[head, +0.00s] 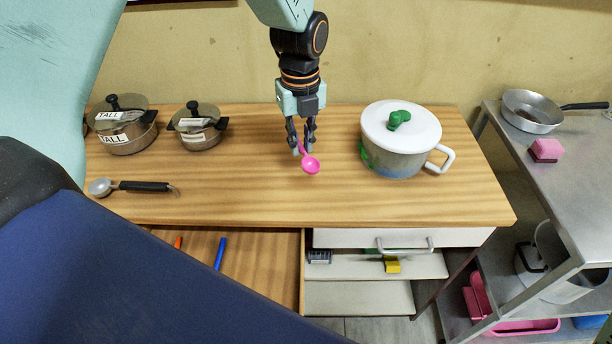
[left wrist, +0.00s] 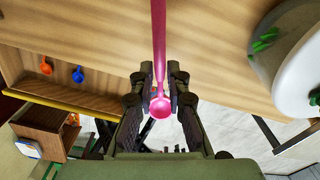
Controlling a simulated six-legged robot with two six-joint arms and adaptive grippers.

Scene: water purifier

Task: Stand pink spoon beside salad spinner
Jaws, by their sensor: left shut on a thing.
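My left gripper (head: 301,147) is shut on the pink spoon (head: 311,165) over the middle of the wooden counter. In the head view the spoon's round bowl hangs below the fingertips, slightly tilted; I cannot tell if it touches the counter. In the left wrist view the pink spoon (left wrist: 159,55) runs from the top edge down between the fingers of my left gripper (left wrist: 160,100). The salad spinner (head: 400,145), a white-lidded pot with a green knob, stands to the right, apart from the spoon. It also shows in the left wrist view (left wrist: 275,60). My right gripper is not in view.
Two lidded pots (head: 125,130) (head: 198,130) and a black-handled ladle (head: 140,186) are on the left of the counter (head: 240,200). An open drawer (head: 265,265) is below its front. A metal cart (head: 560,190) stands right. Counter between spoon and spinner is clear.

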